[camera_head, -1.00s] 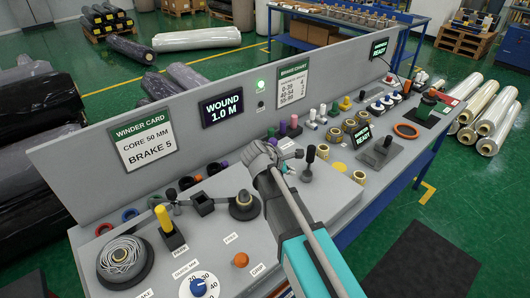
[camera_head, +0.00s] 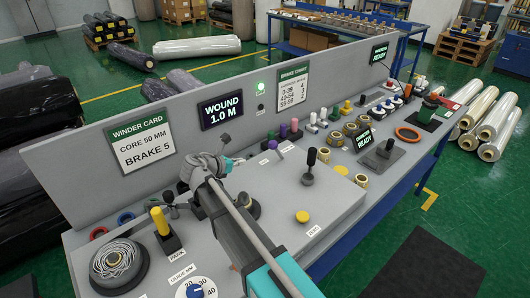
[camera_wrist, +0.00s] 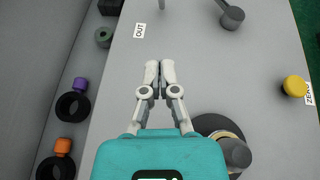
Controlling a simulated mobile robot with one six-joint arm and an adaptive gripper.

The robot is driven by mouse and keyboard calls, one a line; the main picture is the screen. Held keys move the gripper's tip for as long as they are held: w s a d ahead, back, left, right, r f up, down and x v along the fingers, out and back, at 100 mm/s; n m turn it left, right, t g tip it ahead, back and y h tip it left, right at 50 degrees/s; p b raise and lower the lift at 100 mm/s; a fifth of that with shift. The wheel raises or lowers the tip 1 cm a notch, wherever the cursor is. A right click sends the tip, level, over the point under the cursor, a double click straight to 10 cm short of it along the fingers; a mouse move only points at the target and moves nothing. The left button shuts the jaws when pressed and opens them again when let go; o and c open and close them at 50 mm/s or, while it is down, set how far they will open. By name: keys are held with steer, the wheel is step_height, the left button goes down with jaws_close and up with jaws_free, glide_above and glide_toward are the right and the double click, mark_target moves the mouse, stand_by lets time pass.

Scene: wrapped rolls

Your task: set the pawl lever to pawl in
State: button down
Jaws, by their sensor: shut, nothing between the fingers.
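A short lever with a black knob (camera_head: 311,157) stands on the grey deck, right of centre in the head view. It looks close to upright. Small OUT and IN labels lie on its panel side; I take it for the pawl lever. Part of it probably shows at the top of the wrist view (camera_wrist: 232,16), right of the OUT label (camera_wrist: 139,30). My gripper (camera_wrist: 160,66) is shut and empty over the deck. In the head view it is left of the lever and apart from it, near the upright panel.
A yellow button (camera_head: 302,216) marked ZERO sits in front of the lever. A dark round hub (camera_wrist: 236,152) lies just right of my gripper in the wrist view. A yellow-handled lever (camera_head: 160,220) and wire spool (camera_head: 117,262) stand left. The deck around the lever is fairly clear.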

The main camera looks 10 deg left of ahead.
steer(key=shift+w+d+f, duration=0.1)
steer(key=b, duration=0.4)
glide_toward(277, 151)
steer(key=f, duration=0.1)
steer(key=a+f, duration=0.1)
steer(key=shift+f, duration=0.4)
steer(key=shift+w+d+r+p, duration=0.2)
steer(key=shift+w+d+r, duration=0.05)
steer(key=shift+w, duration=0.15)
steer(key=shift+w+d+r+p, duration=0.2)
steer(key=shift+w+r, duration=0.1)
steer(key=shift+w, duration=0.1)
steer(key=shift+w+d+r, duration=0.3)
steer(key=shift+w+d, duration=0.25)
steer(key=shift+w, duration=0.3)
steer(key=shift+p, duration=0.3)
